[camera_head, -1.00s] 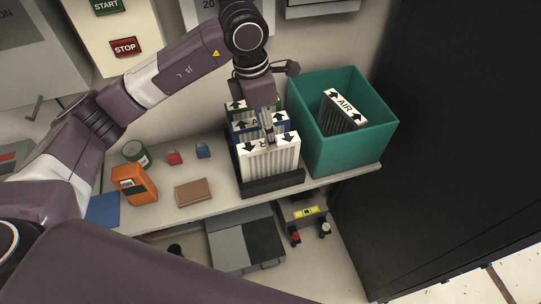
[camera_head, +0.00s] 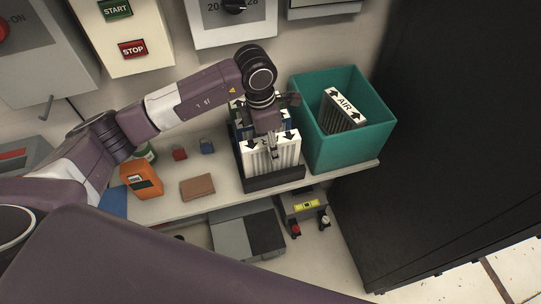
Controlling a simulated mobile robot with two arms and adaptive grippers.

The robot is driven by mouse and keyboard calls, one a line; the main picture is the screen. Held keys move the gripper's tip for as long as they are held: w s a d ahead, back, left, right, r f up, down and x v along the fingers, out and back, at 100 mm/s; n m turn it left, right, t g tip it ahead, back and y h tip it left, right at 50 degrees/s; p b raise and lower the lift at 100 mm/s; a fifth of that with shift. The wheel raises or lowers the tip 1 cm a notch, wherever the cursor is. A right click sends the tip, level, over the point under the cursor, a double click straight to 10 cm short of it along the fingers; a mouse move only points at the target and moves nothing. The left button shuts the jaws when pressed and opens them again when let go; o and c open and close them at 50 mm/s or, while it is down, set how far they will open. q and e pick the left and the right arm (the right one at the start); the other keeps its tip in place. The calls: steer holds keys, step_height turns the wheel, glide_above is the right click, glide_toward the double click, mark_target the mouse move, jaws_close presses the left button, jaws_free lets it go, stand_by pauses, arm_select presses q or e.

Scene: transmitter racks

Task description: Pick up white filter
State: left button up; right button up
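The white filter (camera_head: 259,159) stands upright at the front of a dark holder (camera_head: 275,181) on the shelf. Its top edge carries black arrows. A blue-framed filter (camera_head: 285,118) stands behind it, with another filter mostly hidden by my arm. My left gripper (camera_head: 273,150) points down over the middle of the white filter, with fingers at its top edge and front face. I cannot tell whether the fingers are closed on it. My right gripper is not in view.
A teal bin (camera_head: 358,140) right of the holder contains a tilted filter marked AIR (camera_head: 342,108). A black panel (camera_head: 450,130) borders the right.

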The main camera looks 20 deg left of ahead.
arm_select(q)
jaws_close()
steer(key=shift+r, duration=0.1)
